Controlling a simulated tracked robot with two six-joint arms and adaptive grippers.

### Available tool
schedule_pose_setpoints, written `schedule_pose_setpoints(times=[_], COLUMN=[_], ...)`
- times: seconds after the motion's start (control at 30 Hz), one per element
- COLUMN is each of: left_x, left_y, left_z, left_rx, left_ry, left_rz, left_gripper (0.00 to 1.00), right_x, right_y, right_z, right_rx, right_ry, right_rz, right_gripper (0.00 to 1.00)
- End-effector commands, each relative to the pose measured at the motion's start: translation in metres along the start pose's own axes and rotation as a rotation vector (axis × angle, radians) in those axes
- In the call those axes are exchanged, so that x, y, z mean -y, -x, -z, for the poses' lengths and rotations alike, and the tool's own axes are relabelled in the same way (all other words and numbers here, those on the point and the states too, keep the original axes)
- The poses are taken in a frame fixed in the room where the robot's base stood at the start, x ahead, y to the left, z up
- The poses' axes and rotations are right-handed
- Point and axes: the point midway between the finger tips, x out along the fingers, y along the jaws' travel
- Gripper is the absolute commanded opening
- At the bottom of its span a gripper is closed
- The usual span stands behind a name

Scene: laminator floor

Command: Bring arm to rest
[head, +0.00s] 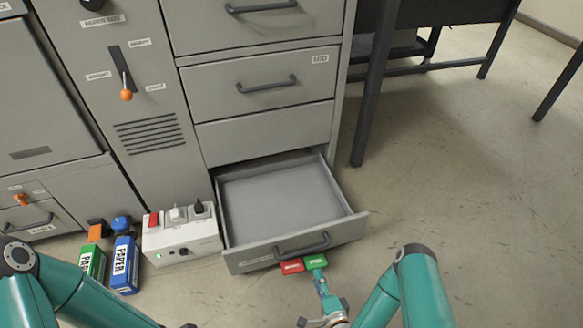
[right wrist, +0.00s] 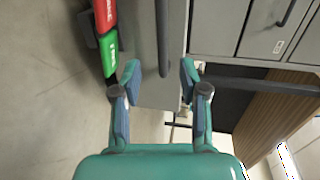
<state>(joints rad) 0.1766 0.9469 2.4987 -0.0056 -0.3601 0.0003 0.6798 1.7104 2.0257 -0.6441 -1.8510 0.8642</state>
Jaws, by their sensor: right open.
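My right arm (head: 413,285) reaches in from the bottom right of the head view. My right gripper (head: 322,290) is close to the front of the open bottom drawer (head: 257,256). In the right wrist view the right gripper (right wrist: 159,75) is open, its two fingers apart with nothing held between them. The drawer front and its dark handle (right wrist: 163,35) lie beyond the fingertips; I cannot tell whether they touch. My left arm (head: 60,290) shows at the bottom left; its gripper is out of the picture.
A red block (head: 291,266) and a green block (head: 316,261) are by the drawer front. A white switch box (head: 182,241), blue paper box (head: 125,265) and green box (head: 92,261) stand left. A dark-legged table (head: 372,90) is at the back. Floor on the right is clear.

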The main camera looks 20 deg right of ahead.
Motion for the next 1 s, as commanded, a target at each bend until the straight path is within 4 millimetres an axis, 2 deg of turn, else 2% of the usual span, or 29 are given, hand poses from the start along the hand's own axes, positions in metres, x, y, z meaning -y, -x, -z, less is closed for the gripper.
schedule_pose_setpoints(times=[0.1,0.17,0.27,0.4,0.43,0.5,0.57,0.67,0.77,1.0], left_x=[0.000,0.000,0.000,0.000,0.000,0.000,0.000,0.000,0.000,0.000], left_y=[0.000,0.000,0.000,0.000,0.000,0.000,0.000,0.000,0.000,0.000], left_z=[0.000,0.000,0.000,0.000,0.000,0.000,0.000,0.000,0.000,0.000], left_rx=[0.000,0.000,0.000,0.000,0.000,0.000,0.000,0.000,0.000,0.000], left_ry=[0.000,0.000,0.000,0.000,0.000,0.000,0.000,0.000,0.000,0.000], left_rz=[0.000,0.000,0.000,0.000,0.000,0.000,0.000,0.000,0.000,0.000], left_gripper=[0.40,0.40,0.40,0.40,0.40,0.40,0.40,0.40,0.40,0.40], right_x=[0.003,0.013,0.044,0.113,0.124,0.142,0.148,0.140,0.120,0.067], right_y=[-0.002,-0.009,-0.027,-0.057,-0.062,-0.070,-0.069,-0.051,-0.019,0.078], right_z=[-0.004,-0.006,-0.005,-0.012,-0.017,-0.030,-0.042,-0.054,-0.060,-0.065], right_rx=[0.013,0.026,0.053,0.113,0.135,0.194,0.255,0.363,0.487,0.813], right_ry=[0.004,0.019,0.062,0.154,0.186,0.296,0.411,0.585,0.716,0.850], right_rz=[0.006,0.028,0.092,0.156,0.141,0.064,-0.035,-0.221,-0.407,-0.755], right_gripper=[0.43,0.43,0.43,0.43,0.43,0.43,0.43,0.43,0.43,0.43])
